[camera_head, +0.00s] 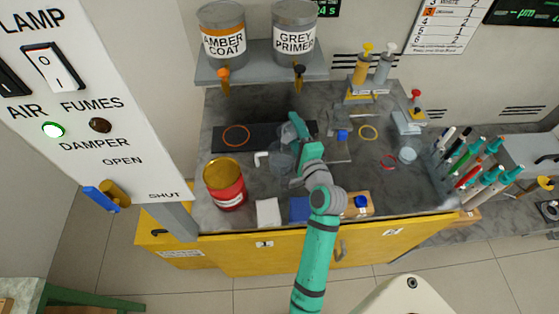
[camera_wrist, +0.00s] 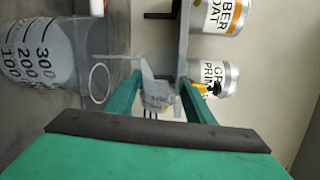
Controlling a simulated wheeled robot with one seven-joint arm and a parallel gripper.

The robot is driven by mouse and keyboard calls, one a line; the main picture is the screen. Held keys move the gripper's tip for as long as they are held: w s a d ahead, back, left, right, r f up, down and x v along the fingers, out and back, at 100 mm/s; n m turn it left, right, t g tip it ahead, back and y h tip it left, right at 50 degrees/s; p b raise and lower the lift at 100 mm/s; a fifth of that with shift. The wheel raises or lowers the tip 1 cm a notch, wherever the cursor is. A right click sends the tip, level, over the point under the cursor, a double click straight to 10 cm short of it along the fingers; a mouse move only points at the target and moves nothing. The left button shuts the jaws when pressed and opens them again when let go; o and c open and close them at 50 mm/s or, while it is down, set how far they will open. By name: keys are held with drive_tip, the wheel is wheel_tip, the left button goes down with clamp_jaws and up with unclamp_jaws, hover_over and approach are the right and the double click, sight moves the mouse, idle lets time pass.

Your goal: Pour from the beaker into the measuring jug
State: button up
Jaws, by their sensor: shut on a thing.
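My gripper (camera_head: 298,125) reaches over the grey bench in the head view. In the wrist view its two green fingers (camera_wrist: 160,98) are closed on a small clear vessel with markings, which I take for the beaker (camera_wrist: 156,94). The beaker's contents and exact tilt are unclear. A large clear vessel marked 100, 200 and 300, which I take for the measuring jug (camera_wrist: 40,45), stands at the left of the wrist view. In the head view a clear vessel (camera_head: 280,160), apparently the jug, is just left of my gripper, partly hidden by the arm.
A red tin (camera_head: 226,194) stands left on the bench. A dark mat (camera_head: 260,132) with an orange ring lies behind. The shelf (camera_head: 262,68) above holds an amber coat can (camera_head: 222,35) and a grey primer can (camera_head: 296,30). A tool rack (camera_head: 470,165) stands right.

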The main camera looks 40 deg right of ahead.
drive_tip(key=shift+a+f+n+t, duration=0.25)
drive_tip(key=shift+n+t, duration=0.15)
drive_tip(key=shift+n, duration=0.3)
idle(0.5)
drive_tip(key=shift+a+r+n+t, duration=0.2)
drive_tip(key=shift+r+n+t, duration=0.1)
drive_tip(key=shift+n, duration=0.3)
idle(0.7)
idle(1.8)
drive_tip(key=shift+d+f+m+g, duration=0.1)
drive_tip(key=shift+d+m+g, duration=0.15)
drive_tip(key=shift+m, duration=0.3)
drive_tip(key=shift+d+m+g, duration=0.1)
drive_tip(key=shift+m+g, duration=0.25)
drive_tip(key=shift+m, duration=0.2)
drive_tip(key=shift+w, duration=0.15)
